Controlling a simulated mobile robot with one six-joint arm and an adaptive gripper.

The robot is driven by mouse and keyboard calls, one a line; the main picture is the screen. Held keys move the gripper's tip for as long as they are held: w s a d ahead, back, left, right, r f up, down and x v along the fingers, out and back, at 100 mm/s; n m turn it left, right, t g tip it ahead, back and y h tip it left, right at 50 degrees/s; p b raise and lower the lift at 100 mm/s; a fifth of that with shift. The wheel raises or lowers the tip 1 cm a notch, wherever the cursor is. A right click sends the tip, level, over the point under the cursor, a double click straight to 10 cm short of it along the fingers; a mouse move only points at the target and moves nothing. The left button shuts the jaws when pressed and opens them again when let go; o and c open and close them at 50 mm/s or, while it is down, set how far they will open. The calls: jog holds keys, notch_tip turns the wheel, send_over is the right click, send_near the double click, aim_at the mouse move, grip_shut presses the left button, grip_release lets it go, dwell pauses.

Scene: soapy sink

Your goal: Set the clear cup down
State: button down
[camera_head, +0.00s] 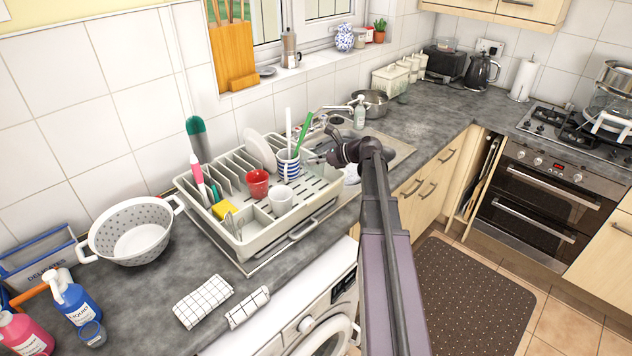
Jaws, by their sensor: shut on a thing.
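My gripper (318,157) is at the end of my arm, above the right back end of the dish rack (262,238), by the sink. It is shut on a small, pale, see-through thing that looks like the clear cup (310,161). The cup is small in view and its outline is hard to make out, partly hidden by the gripper. A striped blue and white mug (288,168) with utensils stands in the rack just left of the gripper. I cannot tell whether the cup touches the rack.
The rack also holds a red cup (257,184), a white cup (281,200), a plate (260,152) and a yellow sponge (223,209). A colander (133,243), bottles (75,300) and folded cloths (203,301) are on the left counter.

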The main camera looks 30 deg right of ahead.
aim_at(314, 175)
jog(key=shift+f+b, duration=0.85)
jog(key=shift+f, duration=0.35)
jog(key=shift+f+b, duration=1.85)
jog(key=shift+f, duration=0.05)
jog(key=shift+f, duration=0.1)
jog(key=c, duration=0.8)
grip_release()
